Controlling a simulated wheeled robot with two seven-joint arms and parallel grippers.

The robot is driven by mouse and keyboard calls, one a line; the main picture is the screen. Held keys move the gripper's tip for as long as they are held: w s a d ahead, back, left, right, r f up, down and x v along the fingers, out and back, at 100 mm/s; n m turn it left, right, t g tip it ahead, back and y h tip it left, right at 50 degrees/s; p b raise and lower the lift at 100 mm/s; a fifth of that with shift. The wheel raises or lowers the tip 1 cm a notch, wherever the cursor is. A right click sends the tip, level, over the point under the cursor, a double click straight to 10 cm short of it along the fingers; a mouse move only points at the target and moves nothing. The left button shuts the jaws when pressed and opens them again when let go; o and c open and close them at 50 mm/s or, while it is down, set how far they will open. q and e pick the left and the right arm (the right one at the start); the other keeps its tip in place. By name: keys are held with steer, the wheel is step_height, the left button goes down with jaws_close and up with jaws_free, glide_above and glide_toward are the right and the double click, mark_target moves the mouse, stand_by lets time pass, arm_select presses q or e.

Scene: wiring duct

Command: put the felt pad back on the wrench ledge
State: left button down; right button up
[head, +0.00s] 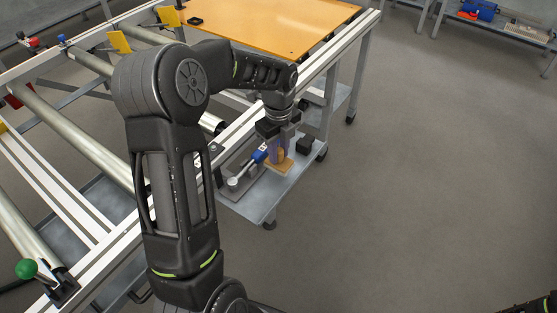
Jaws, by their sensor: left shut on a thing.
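My left gripper (277,151) points down over the low grey shelf at the side of the frame. It is shut on a small tan block, which I take to be the felt pad (281,165). The fingers cover part of the pad, and I cannot tell whether its underside touches the shelf. The wrench (247,169), with a blue handle and a round silver head, lies on the wrench ledge (228,190) just left of the pad. My right gripper is not in view; only a dark piece of my arm shows at the bottom right.
The grey shelf (262,204) has a bare front part. A small black block (304,144) stands right of the gripper. The white frame rail (325,62) runs close behind my forearm. An orange board (270,22) lies on the frame. The floor to the right is clear.

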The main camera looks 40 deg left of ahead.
mark_target(279, 161)
arm_select(q)
steer(key=shift+f, duration=1.85)
steer(key=shift+f, duration=0.15)
steer(key=c, duration=1.2)
jaws_free()
step_height(279, 161, up, 12)
steer(key=shift+r+p, duration=0.2)
steer(key=shift+p, duration=0.2)
